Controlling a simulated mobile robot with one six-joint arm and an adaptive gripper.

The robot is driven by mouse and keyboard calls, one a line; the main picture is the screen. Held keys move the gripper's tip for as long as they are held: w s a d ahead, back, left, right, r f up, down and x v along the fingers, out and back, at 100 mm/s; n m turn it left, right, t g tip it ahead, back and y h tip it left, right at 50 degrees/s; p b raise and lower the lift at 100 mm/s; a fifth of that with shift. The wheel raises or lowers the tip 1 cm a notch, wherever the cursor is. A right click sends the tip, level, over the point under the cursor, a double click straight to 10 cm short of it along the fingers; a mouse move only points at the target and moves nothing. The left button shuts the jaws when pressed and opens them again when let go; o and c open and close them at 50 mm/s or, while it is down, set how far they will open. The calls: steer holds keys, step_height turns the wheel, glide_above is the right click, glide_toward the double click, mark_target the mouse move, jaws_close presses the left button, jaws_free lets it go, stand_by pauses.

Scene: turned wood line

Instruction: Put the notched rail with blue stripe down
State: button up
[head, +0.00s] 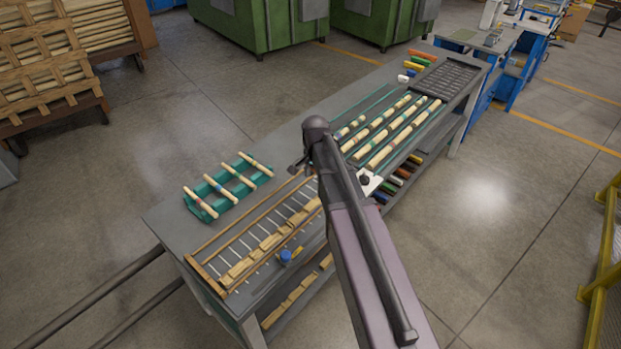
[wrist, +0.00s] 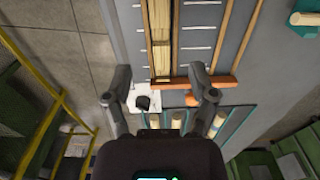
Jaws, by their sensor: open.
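Notched light-wood pieces (head: 270,242) lie in a row in a long wooden-edged fixture (head: 208,275) at the bench's near end. I cannot make out a blue stripe on them. In the wrist view a pale wood bar (wrist: 161,40) lies in the fixture, its end near the fixture's brown end strip (wrist: 180,83). My gripper (wrist: 160,86) is open above this end, with nothing visible between its fingers. In the head view my gripper (head: 297,168) is mostly hidden behind my arm.
A green rack (head: 213,203) holds several striped sticks at the left. Banded turned pieces (head: 385,135) lie between green strips further along. A dark tray (head: 446,77) stands at the far end. A white plate with a black knob (head: 368,182) and a blue round item (head: 286,256) are near the fixture.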

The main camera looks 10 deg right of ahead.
steer(key=shift+s, duration=0.1)
stand_by(0.5)
steer(key=s+a+n, duration=0.1)
steer(key=s+n, duration=0.9)
steer(key=s, duration=0.5)
steer(key=shift+s+a+n, duration=0.15)
steer(key=shift+s+n, duration=0.2)
steer(key=shift+n, duration=0.05)
stand_by(0.5)
